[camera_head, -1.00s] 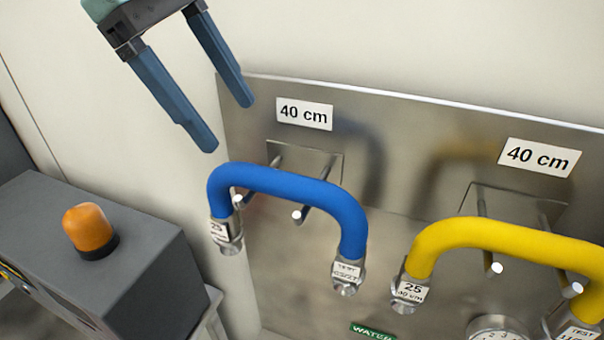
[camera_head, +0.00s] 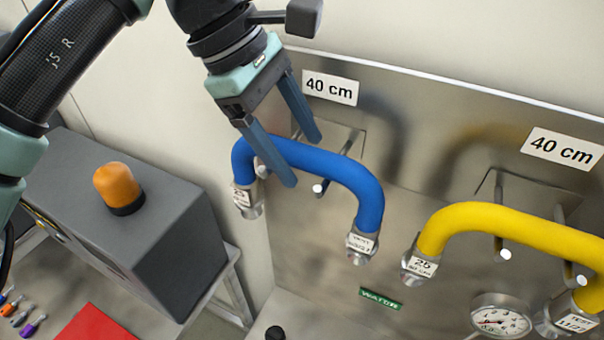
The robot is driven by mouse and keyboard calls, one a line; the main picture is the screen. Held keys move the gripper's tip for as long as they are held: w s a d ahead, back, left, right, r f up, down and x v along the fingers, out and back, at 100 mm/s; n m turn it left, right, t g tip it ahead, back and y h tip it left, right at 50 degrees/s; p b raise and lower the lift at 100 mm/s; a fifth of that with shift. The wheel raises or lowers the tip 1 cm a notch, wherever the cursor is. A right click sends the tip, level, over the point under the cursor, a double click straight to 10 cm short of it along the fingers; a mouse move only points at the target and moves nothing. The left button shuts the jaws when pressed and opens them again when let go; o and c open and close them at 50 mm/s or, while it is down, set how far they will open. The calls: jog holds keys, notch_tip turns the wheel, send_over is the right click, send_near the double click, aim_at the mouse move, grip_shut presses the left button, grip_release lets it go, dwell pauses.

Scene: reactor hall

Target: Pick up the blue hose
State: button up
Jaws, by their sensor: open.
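The blue hose (camera_head: 349,175) is a thick U-shaped tube hanging over two metal pegs on a steel panel, its metal end fittings with white tags pointing down. A "40 cm" label (camera_head: 330,88) is above it. My gripper (camera_head: 305,162) is open, its two blue fingers pointing down at the left part of the hose's top. One finger shows in front of the hose and hides part of it; the other is behind, nearer the panel. I cannot tell whether either finger touches the hose.
A yellow hose (camera_head: 520,228) hangs to the right under another "40 cm" label (camera_head: 562,149). A gauge (camera_head: 500,320) sits low on the panel (camera_head: 300,250). A grey box (camera_head: 165,215) with an orange beacon (camera_head: 117,186) stands at left. A red item (camera_head: 90,325) lies lower left.

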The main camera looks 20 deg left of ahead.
jog(key=shift+x, duration=1.25)
jog(key=shift+r, duration=0.1)
grip_shut()
